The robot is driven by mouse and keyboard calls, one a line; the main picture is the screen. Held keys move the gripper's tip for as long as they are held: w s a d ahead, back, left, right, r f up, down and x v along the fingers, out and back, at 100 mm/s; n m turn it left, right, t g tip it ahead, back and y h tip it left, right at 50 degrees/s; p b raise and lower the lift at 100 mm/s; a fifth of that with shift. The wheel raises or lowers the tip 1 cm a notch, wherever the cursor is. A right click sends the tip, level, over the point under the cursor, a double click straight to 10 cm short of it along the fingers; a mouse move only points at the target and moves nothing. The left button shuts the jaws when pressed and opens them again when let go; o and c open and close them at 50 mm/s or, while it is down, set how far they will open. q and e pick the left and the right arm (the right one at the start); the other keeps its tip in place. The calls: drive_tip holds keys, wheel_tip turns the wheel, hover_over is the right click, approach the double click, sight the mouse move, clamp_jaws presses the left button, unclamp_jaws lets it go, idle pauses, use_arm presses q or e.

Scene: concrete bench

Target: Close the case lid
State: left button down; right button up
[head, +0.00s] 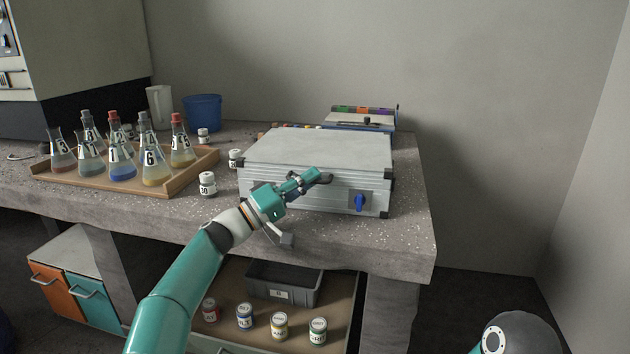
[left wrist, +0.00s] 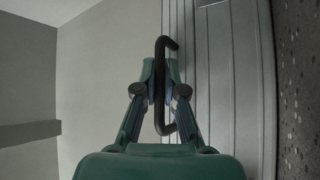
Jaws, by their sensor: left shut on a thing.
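The silver case (head: 270,180) sits on the bench with its ribbed front towards me. Its lid (head: 320,147) lies down flat, or nearly so, over the body; I cannot tell if the seam is fully tight. A blue latch (head: 360,203) shows at the front right; the left part of the front is partly hidden by my gripper. My left gripper (head: 312,177) is at the front middle of the case, shut on the dark handle (head: 326,178). In the left wrist view the handle (left wrist: 160,75) runs between the fingers (left wrist: 160,92), beside the ribbed case front (left wrist: 230,90). My right gripper is out of view.
A wooden tray (head: 160,190) with several stoppered flasks stands at the left. A small white jar (head: 207,184) stands between tray and case. A blue cup (head: 203,112) and a colourful rack (head: 362,118) are behind. The bench's right end (head: 415,225) is clear.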

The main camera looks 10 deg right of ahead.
use_arm(q)
drive_tip(key=c, duration=1.5)
unclamp_jaws()
drive_tip(key=shift+d+f, duration=0.35)
drive_tip(key=shift+f, duration=0.25)
drive_tip(key=shift+a, duration=0.1)
drive_tip(key=shift+a, duration=0.1)
drive_tip(key=shift+v, duration=0.8)
drive_tip(key=v, duration=1)
drive_tip(key=shift+s+a+r, duration=0.1)
drive_tip(key=shift+a+r, duration=0.05)
